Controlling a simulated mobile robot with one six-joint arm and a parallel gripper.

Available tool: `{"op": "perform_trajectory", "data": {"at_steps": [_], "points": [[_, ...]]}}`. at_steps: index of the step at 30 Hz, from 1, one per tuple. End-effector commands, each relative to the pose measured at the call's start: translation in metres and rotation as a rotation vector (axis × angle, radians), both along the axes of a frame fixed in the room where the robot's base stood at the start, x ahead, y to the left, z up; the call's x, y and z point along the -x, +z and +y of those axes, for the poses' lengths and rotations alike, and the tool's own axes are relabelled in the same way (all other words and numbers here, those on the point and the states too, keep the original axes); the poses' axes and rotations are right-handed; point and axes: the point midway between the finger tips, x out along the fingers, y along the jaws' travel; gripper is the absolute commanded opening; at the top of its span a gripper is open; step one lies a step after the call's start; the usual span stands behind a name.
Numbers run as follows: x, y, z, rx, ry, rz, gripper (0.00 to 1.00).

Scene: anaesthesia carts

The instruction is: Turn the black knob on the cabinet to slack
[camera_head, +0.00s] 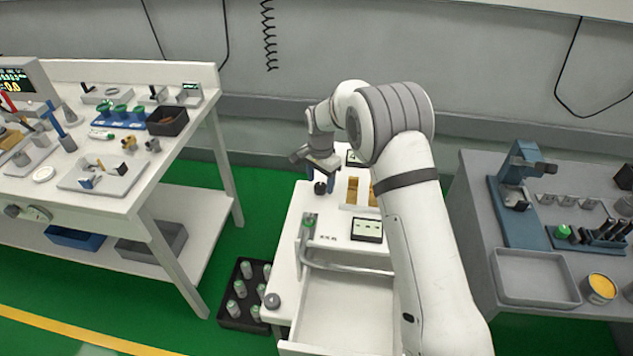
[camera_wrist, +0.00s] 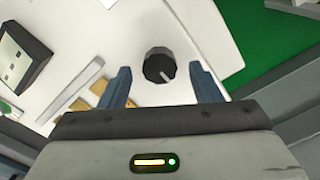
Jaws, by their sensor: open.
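The black knob (camera_wrist: 160,66) is on the white top of the cabinet, with a pale pointer line on its face. In the wrist view it lies ahead of and between the two fingers of my gripper (camera_wrist: 162,88), which are apart, with nothing between them. In the head view the black knob (camera_head: 320,187) shows small below my gripper (camera_head: 312,168), near the cabinet's left edge. The cabinet (camera_head: 340,262) is white, with an open, empty-looking drawer (camera_head: 340,315) at the front. I cannot read any slack marking near the knob.
Brown blocks (camera_head: 352,190) and a small display (camera_head: 367,229) sit on the cabinet top. A white workbench (camera_head: 135,200) with parts stands left, a grey bench (camera_head: 470,190) right. A black crate of bottles (camera_head: 230,318) is on the green floor. A handle (camera_head: 345,268) runs along the front.

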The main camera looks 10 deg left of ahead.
Motion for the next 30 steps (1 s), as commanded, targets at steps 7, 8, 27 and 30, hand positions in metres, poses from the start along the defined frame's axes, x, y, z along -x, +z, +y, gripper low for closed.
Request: {"op": "perform_trajectory", "data": {"at_steps": [7,8,27,30], "points": [[0.0,-0.016,-0.001,0.0,0.0,0.0,0.57],[0.0,-0.016,-0.001,0.0,0.0,0.0,0.57],[-0.001,-0.016,-0.002,0.0,-0.001,0.0,0.2],[-0.001,-0.018,0.022,0.0,0.005,-0.001,0.13]]}}
